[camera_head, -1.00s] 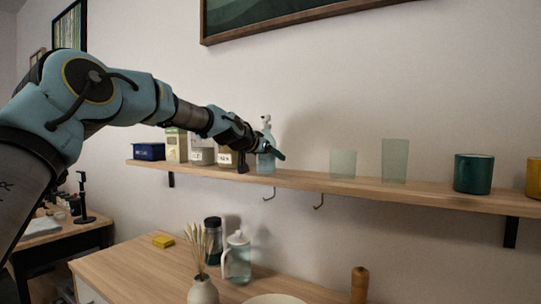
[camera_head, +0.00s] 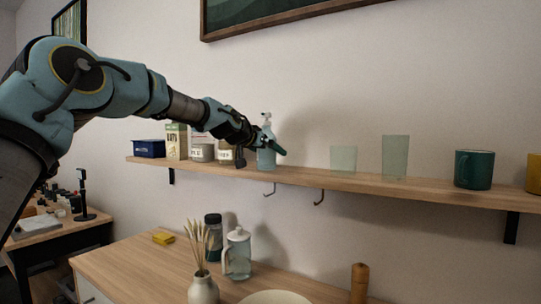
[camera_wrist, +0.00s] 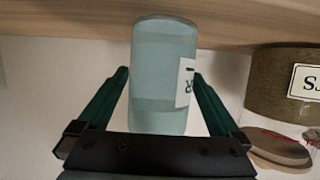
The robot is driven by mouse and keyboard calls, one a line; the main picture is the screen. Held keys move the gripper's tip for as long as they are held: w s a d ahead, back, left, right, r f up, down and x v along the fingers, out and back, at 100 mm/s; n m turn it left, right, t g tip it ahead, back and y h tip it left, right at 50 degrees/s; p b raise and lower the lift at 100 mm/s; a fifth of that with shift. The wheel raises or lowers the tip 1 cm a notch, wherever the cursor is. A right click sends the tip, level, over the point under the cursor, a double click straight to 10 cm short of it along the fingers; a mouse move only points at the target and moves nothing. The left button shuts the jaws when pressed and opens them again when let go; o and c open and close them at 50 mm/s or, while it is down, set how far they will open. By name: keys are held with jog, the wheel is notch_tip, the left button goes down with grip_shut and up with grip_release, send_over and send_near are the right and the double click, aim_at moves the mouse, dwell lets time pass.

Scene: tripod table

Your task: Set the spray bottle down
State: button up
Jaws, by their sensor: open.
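The spray bottle (camera_head: 266,158), pale blue and translucent with a pump top, stands upright on the wooden wall shelf (camera_head: 350,188). My gripper (camera_head: 271,145) is at the bottle's upper part, reaching in from the left. In the wrist view the bottle (camera_wrist: 160,75) appears upside down, its base against the shelf (camera_wrist: 230,18) and part of a white label showing. The green fingers of my gripper (camera_wrist: 161,78) are open, one on each side of the bottle. The bottle's lower end in that picture is hidden behind the gripper body.
Labelled jars (camera_head: 202,152), a carton (camera_head: 176,141) and a dark blue box (camera_head: 149,149) stand left of the bottle. Two clear glasses (camera_head: 395,155) and a green mug (camera_head: 474,169) stand to the right. A framed picture (camera_head: 290,12) hangs above. A counter with a glass pitcher (camera_head: 238,255) is below.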

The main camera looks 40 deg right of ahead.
jog(key=b+v, duration=0.4)
jog(key=v, duration=0.6)
jog(key=shift+a, duration=0.35)
jog(key=shift+s, duration=0.15)
jog(key=w+a+f+n+t+y, duration=0.1)
jog(key=w+a+f+n+y, duration=0.25)
jog(key=a+f, duration=1)
jog(key=w+a+f+n+y, duration=0.3)
jog(key=a+f+y, duration=0.2)
jog(key=a+f, duration=0.85)
jog(key=s+a+f+n+g+y, duration=0.1)
jog(key=s+a+f+n, duration=0.1)
jog(key=a, duration=0.8)
jog(key=s+a+f+n+g+y, duration=0.1)
jog(key=s+a+f+n+y, duration=0.1)
jog(key=s+a, duration=0.5)
jog(key=s+a+f+n+y, duration=0.1)
jog(key=s+a+f+n, duration=0.2)
jog(key=a, duration=1)
notch_tip(320, 180, down, 2)
jog(key=shift+s+a+f+g, duration=0.2)
jog(key=shift+s+a+g, duration=0.2)
jog(key=shift+s, duration=0.7)
